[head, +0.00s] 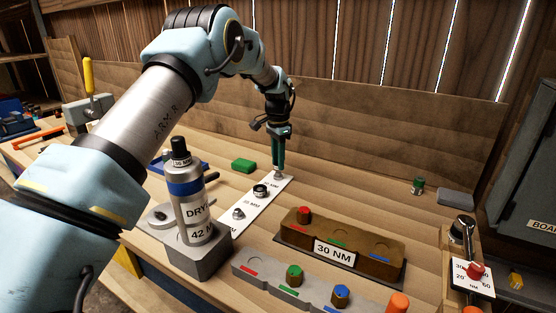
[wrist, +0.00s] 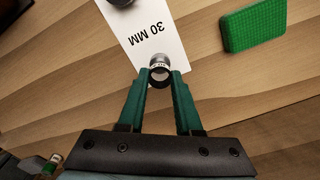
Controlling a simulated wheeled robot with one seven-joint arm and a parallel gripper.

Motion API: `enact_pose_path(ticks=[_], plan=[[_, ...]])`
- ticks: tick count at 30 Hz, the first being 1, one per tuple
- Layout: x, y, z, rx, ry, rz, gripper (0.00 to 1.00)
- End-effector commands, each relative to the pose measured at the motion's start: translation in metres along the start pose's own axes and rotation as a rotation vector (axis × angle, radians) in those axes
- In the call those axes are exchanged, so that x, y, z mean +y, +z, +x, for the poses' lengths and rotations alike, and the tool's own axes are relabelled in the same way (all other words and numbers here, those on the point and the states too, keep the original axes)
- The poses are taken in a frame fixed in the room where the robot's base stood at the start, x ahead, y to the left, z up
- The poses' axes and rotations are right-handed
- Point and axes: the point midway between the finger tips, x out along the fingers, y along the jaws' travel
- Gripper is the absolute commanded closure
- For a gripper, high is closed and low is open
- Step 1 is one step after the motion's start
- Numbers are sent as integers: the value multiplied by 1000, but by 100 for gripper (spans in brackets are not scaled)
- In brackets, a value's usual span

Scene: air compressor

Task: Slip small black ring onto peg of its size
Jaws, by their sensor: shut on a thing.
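My gripper (wrist: 160,75) points down at the far end of the white strip (wrist: 146,38). Its green fingers are shut on a small ring-like piece, taken as the small black ring (wrist: 159,64); it looks dark at the rim and silvery on its side. In the head view my gripper (head: 278,171) is over the strip's far metal peg (head: 279,175). Whether the ring is around that peg or just above it, I cannot tell. A larger black ring (head: 260,190) sits at the middle of the strip. A bare-looking metal peg (head: 238,214) stands at the near end.
A green block (head: 243,166) lies left of my gripper; it also shows in the wrist view (wrist: 254,25). A spray can (head: 188,205) stands in a grey holder at the near left. A brown 30 NM block (head: 342,242) stands to the right. The board behind my gripper is clear.

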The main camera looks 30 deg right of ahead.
Motion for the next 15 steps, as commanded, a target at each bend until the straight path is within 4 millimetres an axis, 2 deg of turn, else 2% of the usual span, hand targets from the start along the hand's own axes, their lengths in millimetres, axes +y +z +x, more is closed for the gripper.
enact_pose_path(ticks=[15], plan=[[0, 0, 4, 0, 0, 0, 100]])
